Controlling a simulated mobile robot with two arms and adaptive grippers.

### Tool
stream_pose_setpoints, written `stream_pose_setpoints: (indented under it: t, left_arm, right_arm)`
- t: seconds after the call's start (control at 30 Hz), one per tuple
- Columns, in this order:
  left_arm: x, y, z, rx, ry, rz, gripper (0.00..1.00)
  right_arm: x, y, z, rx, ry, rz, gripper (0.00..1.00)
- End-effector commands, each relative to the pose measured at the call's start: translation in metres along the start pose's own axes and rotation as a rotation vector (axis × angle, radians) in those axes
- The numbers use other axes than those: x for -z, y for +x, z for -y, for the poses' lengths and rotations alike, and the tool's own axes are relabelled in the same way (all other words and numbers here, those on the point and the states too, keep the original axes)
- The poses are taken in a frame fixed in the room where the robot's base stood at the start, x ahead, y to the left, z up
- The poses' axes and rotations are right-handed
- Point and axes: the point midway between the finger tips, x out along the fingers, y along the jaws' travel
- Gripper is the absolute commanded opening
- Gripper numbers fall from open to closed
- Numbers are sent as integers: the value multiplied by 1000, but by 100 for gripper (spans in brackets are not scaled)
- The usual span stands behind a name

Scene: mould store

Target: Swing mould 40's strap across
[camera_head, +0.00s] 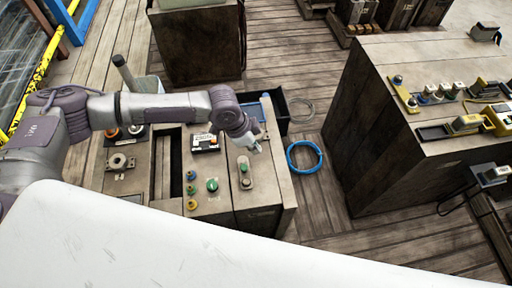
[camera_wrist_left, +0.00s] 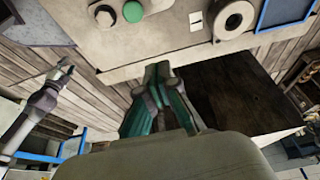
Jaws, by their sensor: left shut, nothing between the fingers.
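No number 40 can be read in either view, and I cannot tell which part is mould 40 or its strap. My left gripper (camera_head: 254,150) is shut and empty, above the right part of the near bench (camera_head: 262,220). Below it is a small grey-green fitting (camera_head: 245,172) on a plate. In the left wrist view the shut fingers (camera_wrist_left: 160,72) point at the bench's edge, apart from a green button (camera_wrist_left: 133,11) and a pale round knob (camera_wrist_left: 104,17). An arm at the left of that view ends in a small gripper (camera_wrist_left: 66,64), probably my right one; its fingers are too small to judge.
Buttons (camera_head: 212,185) and a meter box (camera_head: 204,142) stand on the near bench beside a dark slot. A blue hoop (camera_head: 304,156) lies on the floor. The right bench (camera_head: 385,60) holds yellow-framed devices (camera_head: 466,124). Plank floor between benches is mostly clear.

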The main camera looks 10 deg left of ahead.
Motion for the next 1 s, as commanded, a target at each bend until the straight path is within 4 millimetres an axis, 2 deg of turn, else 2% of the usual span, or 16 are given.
stream_pose_setpoints:
  t: [0.13,0.33,0.47,0.57,0.77,0.93,0.97,1.0]
  left_arm:
    - [-1,0,0,0,-1,1,0]
    - [0,0,0,0,0,1,0]
    - [0,7,0,-1,-1,1,0]
    - [0,20,0,-2,-1,2,0]
    - [0,61,0,-1,0,3,0]
    - [0,98,-1,-1,0,2,0]
    - [0,103,-1,0,0,2,0]
    - [-8,96,2,3,-1,5,0]
  right_arm:
    - [-11,-1,1,1,0,15,45]
    - [-39,-3,6,7,0,56,45]
    - [-42,-3,6,8,-1,62,45]
    - [-38,-2,6,7,-1,55,45]
    - [-20,0,3,4,-1,27,45]
    - [-19,3,3,4,-2,25,45]
    - [-20,3,4,4,-1,25,45]
    - [-20,-3,4,5,-1,27,45]
